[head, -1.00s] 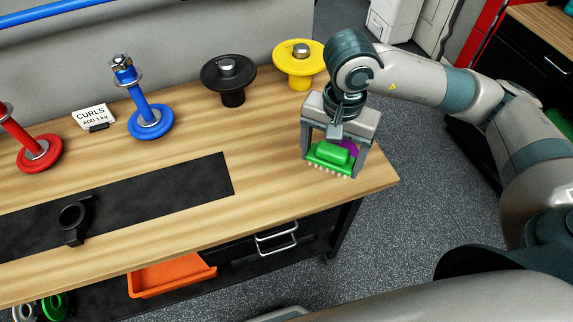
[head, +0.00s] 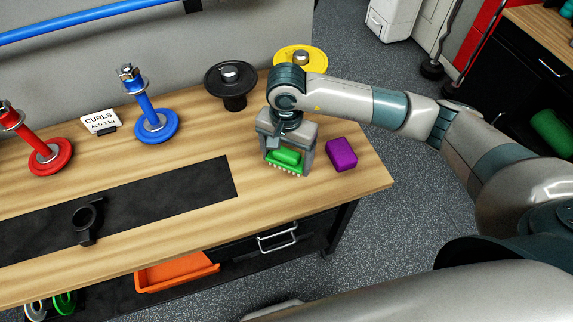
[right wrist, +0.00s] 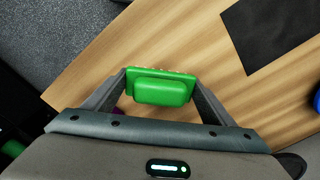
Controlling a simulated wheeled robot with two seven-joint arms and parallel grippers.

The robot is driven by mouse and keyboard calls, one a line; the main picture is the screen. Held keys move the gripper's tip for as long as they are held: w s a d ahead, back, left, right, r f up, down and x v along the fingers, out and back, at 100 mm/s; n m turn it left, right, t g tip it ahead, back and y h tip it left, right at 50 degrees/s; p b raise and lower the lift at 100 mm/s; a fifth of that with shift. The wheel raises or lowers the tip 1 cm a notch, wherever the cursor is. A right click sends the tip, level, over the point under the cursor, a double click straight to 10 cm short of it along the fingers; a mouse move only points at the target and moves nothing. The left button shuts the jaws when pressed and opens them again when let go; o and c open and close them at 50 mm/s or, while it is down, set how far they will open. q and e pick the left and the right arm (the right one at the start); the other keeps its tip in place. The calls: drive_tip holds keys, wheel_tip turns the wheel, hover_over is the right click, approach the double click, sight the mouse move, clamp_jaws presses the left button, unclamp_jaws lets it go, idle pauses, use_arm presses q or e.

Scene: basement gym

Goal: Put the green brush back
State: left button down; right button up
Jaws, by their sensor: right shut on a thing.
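The green brush (head: 286,159) has a rounded green grip and pale bristles along its lower edge. It is between the fingers of my right gripper (head: 287,165), which is shut on it, over the right part of the wooden bench. The brush also shows in the right wrist view (right wrist: 160,88), spanning the gap between both fingers (right wrist: 160,92). I cannot tell whether the bristles touch the bench top. My left gripper is not in view.
A purple block (head: 341,154) lies just right of the gripper. Black (head: 231,84) and yellow (head: 299,56) knobbed stands are behind. A black mat (head: 130,200) with a black ring holder (head: 86,217) lies left. The bench's right edge is near. An orange tray (head: 177,273) is below.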

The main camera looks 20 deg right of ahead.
sight(286, 168)
drive_tip(key=shift+f+p, duration=1.2)
drive_tip(key=shift+f, duration=0.75)
drive_tip(key=shift+f, duration=0.1)
drive_tip(key=shift+f, duration=0.1)
drive_tip(key=o, duration=1.1)
